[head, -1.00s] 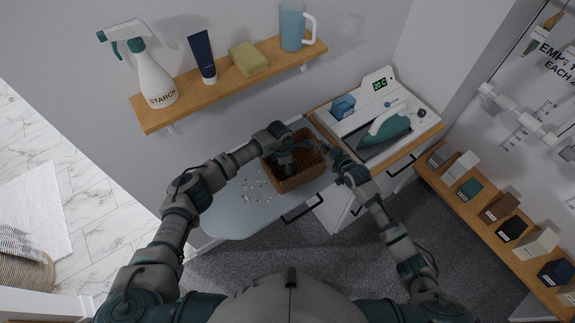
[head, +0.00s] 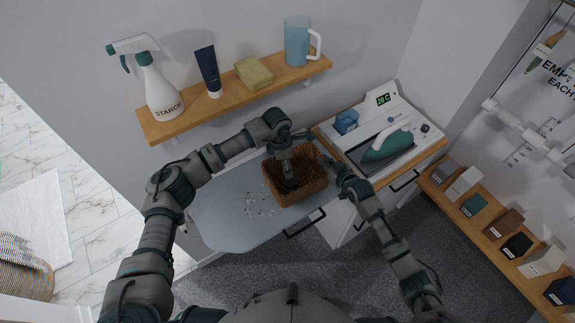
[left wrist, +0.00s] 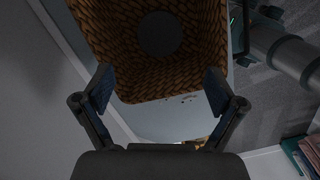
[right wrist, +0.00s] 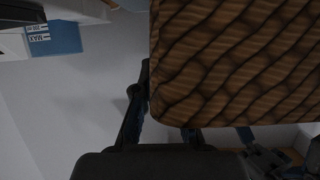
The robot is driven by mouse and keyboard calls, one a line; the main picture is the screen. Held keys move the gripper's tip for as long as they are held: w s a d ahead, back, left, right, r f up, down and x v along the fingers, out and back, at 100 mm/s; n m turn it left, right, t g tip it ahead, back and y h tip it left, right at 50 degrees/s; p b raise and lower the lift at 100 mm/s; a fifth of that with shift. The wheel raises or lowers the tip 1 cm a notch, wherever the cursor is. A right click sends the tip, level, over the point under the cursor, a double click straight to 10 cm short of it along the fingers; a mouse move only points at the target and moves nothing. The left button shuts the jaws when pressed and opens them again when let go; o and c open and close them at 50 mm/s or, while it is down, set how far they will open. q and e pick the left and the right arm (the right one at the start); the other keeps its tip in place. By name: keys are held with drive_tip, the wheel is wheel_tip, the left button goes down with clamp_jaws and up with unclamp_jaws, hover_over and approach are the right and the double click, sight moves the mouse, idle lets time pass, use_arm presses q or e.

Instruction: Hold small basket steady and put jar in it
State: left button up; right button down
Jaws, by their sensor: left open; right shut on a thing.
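The small brown woven basket (head: 312,181) stands on the pale blue ironing board. My right gripper (head: 340,172) is shut on the basket's right side wall; in the right wrist view the wall (right wrist: 235,60) fills the upper right. My left gripper (head: 289,183) points down over the basket, open. In the left wrist view its fingers (left wrist: 160,85) are spread and empty, with the basket's inside (left wrist: 110,50) ahead. A dark round shape (left wrist: 160,33), which looks like the jar's top, shows inside the basket. In the head view my left gripper hides the jar.
The ironing board (head: 215,215) has small pale specks (head: 255,205) left of the basket. A teal iron (head: 387,142) rests on a white stand at the right. A wooden shelf (head: 240,100) with a spray bottle (head: 158,85), tube, sponge and pitcher (head: 296,42) hangs behind.

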drive_tip(key=shift+f, duration=0.1)
drive_tip(key=c, duration=1.2)
unclamp_jaws()
